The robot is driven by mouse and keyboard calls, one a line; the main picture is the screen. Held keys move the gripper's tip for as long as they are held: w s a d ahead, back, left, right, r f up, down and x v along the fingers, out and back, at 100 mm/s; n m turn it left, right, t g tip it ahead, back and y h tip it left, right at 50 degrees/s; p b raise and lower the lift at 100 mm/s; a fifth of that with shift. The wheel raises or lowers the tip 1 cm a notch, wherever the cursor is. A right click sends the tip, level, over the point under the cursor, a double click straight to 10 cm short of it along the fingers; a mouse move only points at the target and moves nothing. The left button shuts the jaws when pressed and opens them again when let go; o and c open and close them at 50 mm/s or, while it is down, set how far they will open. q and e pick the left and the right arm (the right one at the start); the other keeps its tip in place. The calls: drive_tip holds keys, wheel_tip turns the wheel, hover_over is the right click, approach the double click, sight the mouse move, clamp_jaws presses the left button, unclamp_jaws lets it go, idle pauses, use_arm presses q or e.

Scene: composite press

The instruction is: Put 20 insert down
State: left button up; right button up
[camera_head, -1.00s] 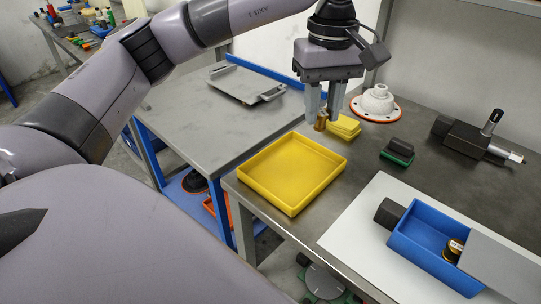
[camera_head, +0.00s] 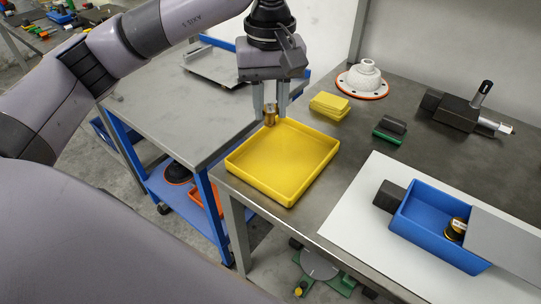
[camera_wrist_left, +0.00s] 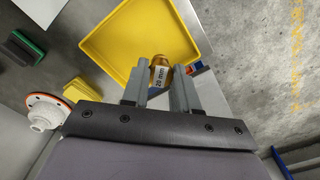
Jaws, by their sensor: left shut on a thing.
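The 20 insert (camera_head: 270,115) is a small brass cylinder. In the left wrist view the insert (camera_wrist_left: 161,75) shows a white label reading "20 mm". My left gripper (camera_head: 271,105) is shut on it and holds it at the back left edge of the yellow tray (camera_head: 236,161). The gripper (camera_wrist_left: 160,88) also shows in the left wrist view, with the insert between its fingertips. The yellow tray (camera_wrist_left: 118,28) looks empty. I cannot tell the insert's exact height above the tray. My right gripper is not in view.
A blue box (camera_head: 424,238) holding a dark, gold-banded cylinder (camera_head: 455,229) stands on a white sheet (camera_head: 345,222). Yellow blocks (camera_head: 329,106), a green-and-black block (camera_head: 390,129), a white flanged part (camera_head: 363,80) and a dark gauge-like device (camera_head: 465,110) are on the table.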

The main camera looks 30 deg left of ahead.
use_arm(q)
wheel_tip(320, 180, down, 13)
drive_tip(key=shift+r+p, duration=0.2)
drive_tip(key=shift+p, duration=0.15)
drive_tip(key=shift+f, duration=0.2)
drive_tip(key=o, duration=0.9)
drive_tip(key=shift+o, duration=0.2)
drive_tip(key=shift+r, duration=0.1)
drive_tip(key=shift+r, duration=0.15)
wheel_tip(320, 180, up, 12)
drive_tip(key=shift+b, duration=0.6)
